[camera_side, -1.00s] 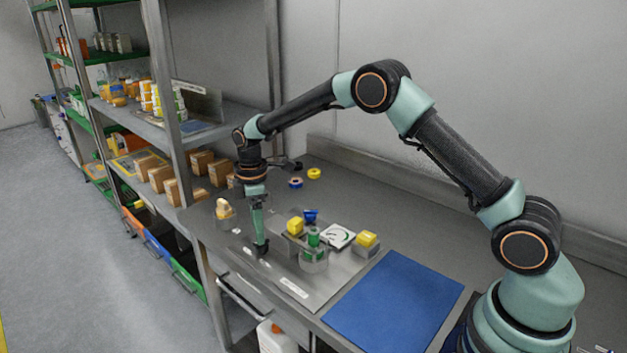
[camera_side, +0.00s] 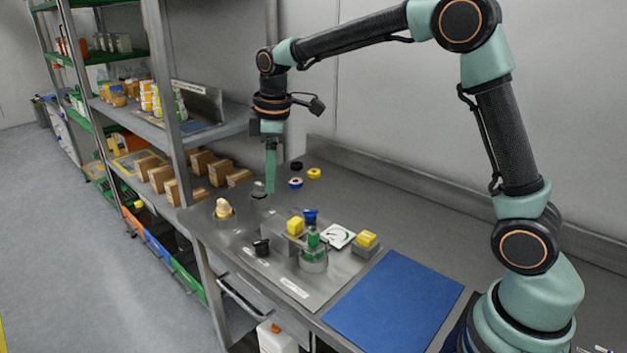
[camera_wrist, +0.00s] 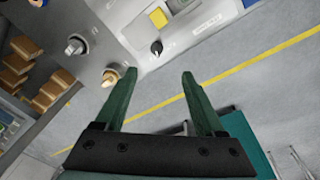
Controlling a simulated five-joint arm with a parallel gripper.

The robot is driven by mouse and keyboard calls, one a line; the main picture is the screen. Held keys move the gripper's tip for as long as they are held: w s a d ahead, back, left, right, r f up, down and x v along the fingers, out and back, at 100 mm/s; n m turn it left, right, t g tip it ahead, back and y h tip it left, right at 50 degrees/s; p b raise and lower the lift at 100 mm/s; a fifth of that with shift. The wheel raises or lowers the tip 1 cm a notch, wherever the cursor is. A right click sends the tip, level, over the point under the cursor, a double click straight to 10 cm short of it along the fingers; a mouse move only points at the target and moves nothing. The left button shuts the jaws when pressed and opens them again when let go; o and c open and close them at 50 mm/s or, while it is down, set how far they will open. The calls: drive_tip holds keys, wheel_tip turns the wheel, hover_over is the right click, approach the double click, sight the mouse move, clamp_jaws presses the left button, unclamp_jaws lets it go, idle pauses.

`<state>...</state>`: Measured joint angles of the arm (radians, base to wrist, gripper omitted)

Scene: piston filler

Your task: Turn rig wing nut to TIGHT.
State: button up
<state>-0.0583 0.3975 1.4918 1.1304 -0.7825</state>
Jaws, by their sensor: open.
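My gripper (camera_side: 271,188) is open, pointing down, with nothing between its fingers. The green fingers (camera_wrist: 158,76) are spread apart in the wrist view. A small black knob (camera_side: 261,247) sits on the steel plate and also shows in the wrist view (camera_wrist: 156,47). A grey winged fitting (camera_side: 258,189) stands further back, close beside my gripper in the side view. It also shows in the wrist view (camera_wrist: 76,46). A cream-topped knob (camera_side: 223,207) is at the left bench edge. I cannot tell for certain which one is the rig wing nut, nor read any TIGHT mark.
Yellow blocks (camera_side: 295,226), a blue knob (camera_side: 310,216), a green-topped cylinder (camera_side: 314,258) and a white dial card (camera_side: 339,236) stand on the plate. A blue mat (camera_side: 393,302) lies right. Shelving with cardboard boxes (camera_side: 220,172) is left. Rings (camera_side: 314,173) lie behind.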

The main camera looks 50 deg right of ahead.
drive_tip(key=s+d+r+m+t, duration=0.2)
drive_tip(key=s+r, duration=0.4)
drive_tip(key=s, duration=0.5)
drive_tip(key=shift+m, duration=0.9)
drive_tip(key=shift+w+a, duration=0.1)
drive_tip(key=n+g, duration=0.3)
drive_tip(key=n, duration=0.8)
hover_over(262, 243)
wheel_tip(262, 243, down, 14)
wheel_tip(262, 243, down, 12)
drive_tip(key=shift+r, duration=0.25)
